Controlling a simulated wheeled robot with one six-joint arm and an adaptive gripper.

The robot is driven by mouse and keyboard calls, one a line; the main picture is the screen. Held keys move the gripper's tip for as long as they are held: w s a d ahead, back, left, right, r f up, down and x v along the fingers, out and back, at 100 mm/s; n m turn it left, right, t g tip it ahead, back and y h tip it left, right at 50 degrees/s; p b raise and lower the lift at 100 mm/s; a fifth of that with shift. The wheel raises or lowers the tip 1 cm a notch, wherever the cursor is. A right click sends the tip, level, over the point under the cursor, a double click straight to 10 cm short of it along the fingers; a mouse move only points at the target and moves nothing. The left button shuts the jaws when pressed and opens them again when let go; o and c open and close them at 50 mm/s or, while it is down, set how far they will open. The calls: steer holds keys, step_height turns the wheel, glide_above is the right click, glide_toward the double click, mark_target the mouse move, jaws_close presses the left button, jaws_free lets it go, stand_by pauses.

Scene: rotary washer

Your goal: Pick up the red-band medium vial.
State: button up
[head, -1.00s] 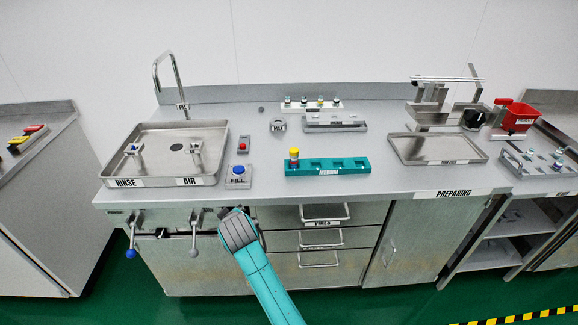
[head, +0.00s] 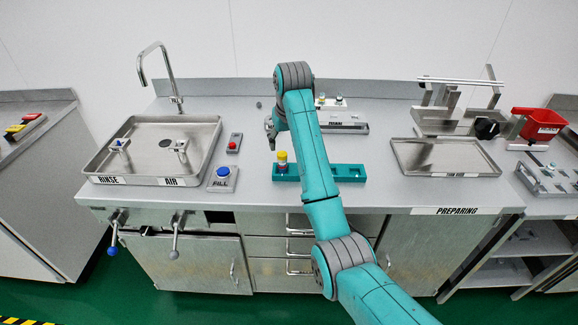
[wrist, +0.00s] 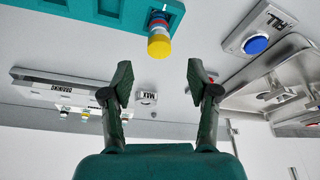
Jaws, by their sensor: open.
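A vial with a yellow cap (head: 282,156) stands upright in the left slot of the teal medium rack (head: 348,173). A reddish band shows under its cap. The rack's other visible slots look empty, and my arm covers part of it. In the wrist view, which is upside down, the vial (wrist: 159,44) is at the top centre, ahead of my fingertips and not between them. My gripper (wrist: 160,78) is open and empty. In the head view my gripper (head: 270,130) is above and behind the vial, partly hidden by my arm.
A sink tray (head: 140,178) and a blue FILL button (head: 223,172) lie left of the rack. A rack (head: 345,126) stands behind, partly hidden. A flat tray (head: 447,168) lies to the right, with a metal stand (head: 440,122) behind it.

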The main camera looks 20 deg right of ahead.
mark_target(283, 155)
steer(key=x, duration=0.3)
steer(key=shift+d+f, duration=0.15)
steer(key=shift+f, duration=0.2)
steer(key=shift+x, duration=2.9)
jaws_close()
